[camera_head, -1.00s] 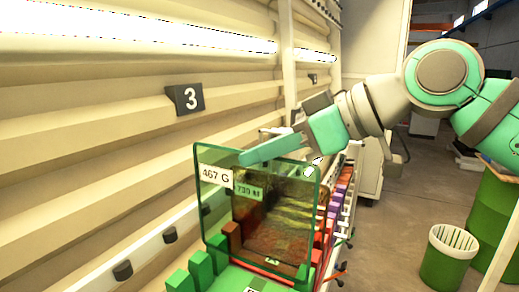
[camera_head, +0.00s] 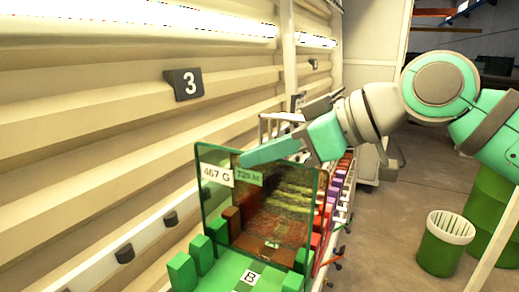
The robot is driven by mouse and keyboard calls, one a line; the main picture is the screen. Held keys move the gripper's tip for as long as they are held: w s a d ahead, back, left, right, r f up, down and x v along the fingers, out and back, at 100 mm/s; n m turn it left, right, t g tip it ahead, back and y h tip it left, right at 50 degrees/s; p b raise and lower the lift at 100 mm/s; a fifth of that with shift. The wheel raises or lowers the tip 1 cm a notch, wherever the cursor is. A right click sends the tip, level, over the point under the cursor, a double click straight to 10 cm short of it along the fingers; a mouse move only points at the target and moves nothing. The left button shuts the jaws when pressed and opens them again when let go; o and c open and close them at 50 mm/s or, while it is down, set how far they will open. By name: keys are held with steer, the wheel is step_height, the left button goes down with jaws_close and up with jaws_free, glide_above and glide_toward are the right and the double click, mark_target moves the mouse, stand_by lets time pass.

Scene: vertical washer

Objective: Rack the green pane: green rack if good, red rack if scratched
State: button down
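The green-edged clear pane (camera_head: 214,205) stands roughly upright at centre, with a white tag reading 467 G. My gripper (camera_head: 272,152) lies along its top edge and appears shut on it; the far finger is mostly hidden. The pane is over the green rack (camera_head: 235,268), which has green blocks and a tag B. The glass shows a brownish view through it; I cannot make out a scratch. Whether its bottom edge touches the rack I cannot tell. Red blocks (camera_head: 316,241) show beyond the pane at right; a separate red rack is not clear.
Another pane with a green tag (camera_head: 249,178) stands behind, seen through the glass. A ribbed cream machine wall with a number 3 sign (camera_head: 183,84) runs along the left. Purple and white blocks continue behind. A green bin (camera_head: 446,243) stands on the floor at right.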

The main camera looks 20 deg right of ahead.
mark_target(317, 172)
steer(key=shift+f, duration=3)
stand_by(1.1)
steer(key=c, duration=1.9)
jaws_free()
steer(key=shift+f, duration=0.1)
steer(key=v, duration=1.1)
steer(key=shift+w, duration=0.1)
